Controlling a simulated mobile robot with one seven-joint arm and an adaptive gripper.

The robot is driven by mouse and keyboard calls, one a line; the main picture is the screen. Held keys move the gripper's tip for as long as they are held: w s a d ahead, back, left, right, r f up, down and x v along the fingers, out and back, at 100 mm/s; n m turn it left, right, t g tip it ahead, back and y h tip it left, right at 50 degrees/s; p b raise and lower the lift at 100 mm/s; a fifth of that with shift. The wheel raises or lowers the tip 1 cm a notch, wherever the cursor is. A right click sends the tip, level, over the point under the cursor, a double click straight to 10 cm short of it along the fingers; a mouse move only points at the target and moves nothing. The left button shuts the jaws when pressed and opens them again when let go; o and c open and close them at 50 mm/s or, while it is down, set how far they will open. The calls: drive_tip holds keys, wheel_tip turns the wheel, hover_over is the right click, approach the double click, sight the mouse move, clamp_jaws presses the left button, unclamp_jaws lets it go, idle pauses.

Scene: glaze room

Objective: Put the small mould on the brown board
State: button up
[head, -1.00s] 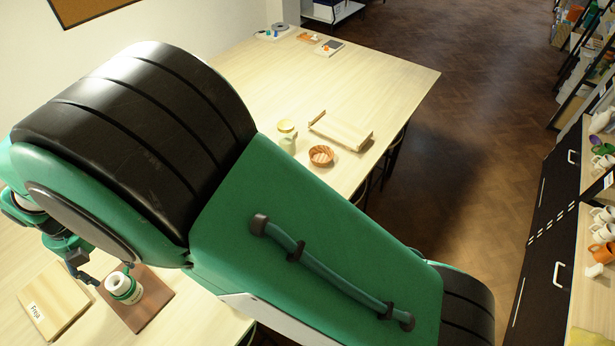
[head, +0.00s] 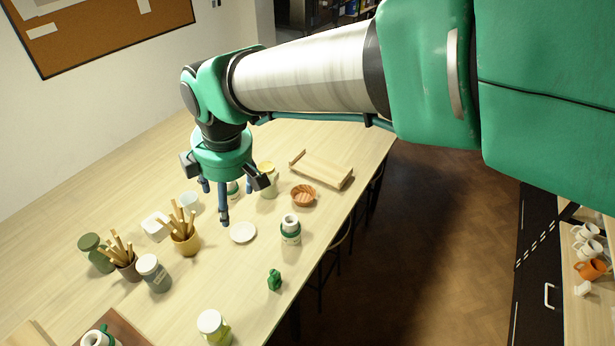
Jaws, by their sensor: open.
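Three white mould-like pieces with green bands are in the head view. One (head: 98,338) stands on the brown board (head: 132,338) at the bottom left, cut off by the frame edge. One (head: 290,230) stands right of the white dish. One (head: 233,190) is partly hidden behind my gripper's fingers, and it looks the smallest, though distance makes this unsure. My gripper (head: 229,198) is open, pointing down, with its fingers spread around or just in front of that hidden one; I cannot tell which. Nothing is visibly held.
A white dish (head: 243,232), a brown bowl (head: 303,195), a yellow tool pot (head: 186,243), jars such as one with a white lid (head: 153,273) and a small green figure (head: 274,280) crowd the table. A wooden tray (head: 321,169) lies behind. The far left tabletop is clear.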

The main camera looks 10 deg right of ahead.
drive_tip(key=s+d+r+m+t, duration=0.1)
drive_tip(key=s+d+m, duration=0.7)
drive_tip(key=d, duration=0.4)
drive_tip(key=s+d+r+m+t+h, duration=0.1)
drive_tip(key=s+d+m+t, duration=0.1)
drive_tip(key=s+d+m, duration=0.6)
drive_tip(key=s+d, duration=0.1)
drive_tip(key=d, duration=0.4)
drive_tip(key=shift+d, duration=0.15)
wheel_tip(320, 180, down, 7)
drive_tip(key=b, duration=0.7)
drive_tip(key=shift+f+b, duration=0.15)
drive_tip(key=shift+b, duration=0.15)
